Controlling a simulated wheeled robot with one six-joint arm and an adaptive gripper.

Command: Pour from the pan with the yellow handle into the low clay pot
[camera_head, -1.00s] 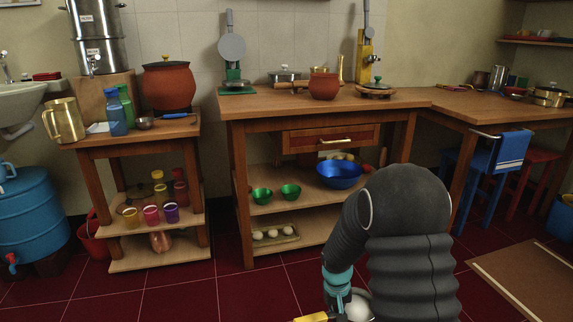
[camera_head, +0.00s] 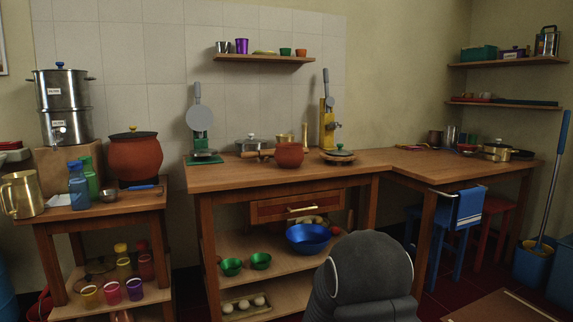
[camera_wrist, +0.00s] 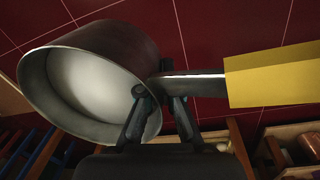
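The pan with the yellow handle (camera_wrist: 88,80) fills the left of the wrist view, with pale contents inside. Its yellow handle (camera_wrist: 272,75) reaches right. My gripper (camera_wrist: 163,90) is shut on the metal shank between the pan and the yellow grip, close to the pan wall. The pan and gripper are outside the head view. The low clay pot (camera_head: 289,155) is a small, round reddish pot without a lid, standing near the front of the middle wooden table. My gripper is apart from it.
A larger lidded clay pot (camera_head: 135,157) stands on the left stand. The right counter's near part (camera_head: 430,170) is clear.

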